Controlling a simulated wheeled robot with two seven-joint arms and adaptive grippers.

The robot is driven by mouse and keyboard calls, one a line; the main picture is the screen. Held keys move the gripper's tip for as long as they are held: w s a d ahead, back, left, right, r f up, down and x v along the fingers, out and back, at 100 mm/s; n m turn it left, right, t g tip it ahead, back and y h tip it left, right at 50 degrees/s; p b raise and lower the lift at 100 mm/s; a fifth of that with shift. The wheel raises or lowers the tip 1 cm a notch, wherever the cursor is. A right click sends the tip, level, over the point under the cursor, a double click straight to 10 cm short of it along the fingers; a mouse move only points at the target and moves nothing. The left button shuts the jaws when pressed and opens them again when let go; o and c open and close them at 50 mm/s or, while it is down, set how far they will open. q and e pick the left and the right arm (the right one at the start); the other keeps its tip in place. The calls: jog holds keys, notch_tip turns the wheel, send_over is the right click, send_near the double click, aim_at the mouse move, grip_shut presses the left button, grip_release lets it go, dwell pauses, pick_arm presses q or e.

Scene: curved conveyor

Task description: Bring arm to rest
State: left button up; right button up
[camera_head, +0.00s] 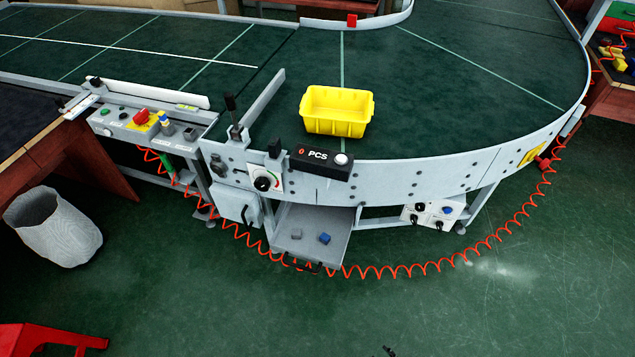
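Neither arm shows clearly in the head view. A small dark tip (388,351) pokes in at the bottom edge, right of centre. It may be the end of my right gripper, but too little shows to tell whether it is open or shut. My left gripper is not in view. A yellow bin (337,125) stands upright on the curved conveyor, near its front rail, and looks empty. No gripper is near the bin.
An open metal drawer (310,262) under the conveyor holds a grey block (296,234) and a blue block (324,238). A red coiled cable (480,245) loops in front. A waste bin (52,230) and red stool (45,338) stand left. The front floor is clear.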

pick_arm(q)
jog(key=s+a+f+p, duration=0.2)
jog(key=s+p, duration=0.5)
jog(key=p, duration=0.3)
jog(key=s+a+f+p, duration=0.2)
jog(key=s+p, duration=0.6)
jog(key=p, duration=0.2)
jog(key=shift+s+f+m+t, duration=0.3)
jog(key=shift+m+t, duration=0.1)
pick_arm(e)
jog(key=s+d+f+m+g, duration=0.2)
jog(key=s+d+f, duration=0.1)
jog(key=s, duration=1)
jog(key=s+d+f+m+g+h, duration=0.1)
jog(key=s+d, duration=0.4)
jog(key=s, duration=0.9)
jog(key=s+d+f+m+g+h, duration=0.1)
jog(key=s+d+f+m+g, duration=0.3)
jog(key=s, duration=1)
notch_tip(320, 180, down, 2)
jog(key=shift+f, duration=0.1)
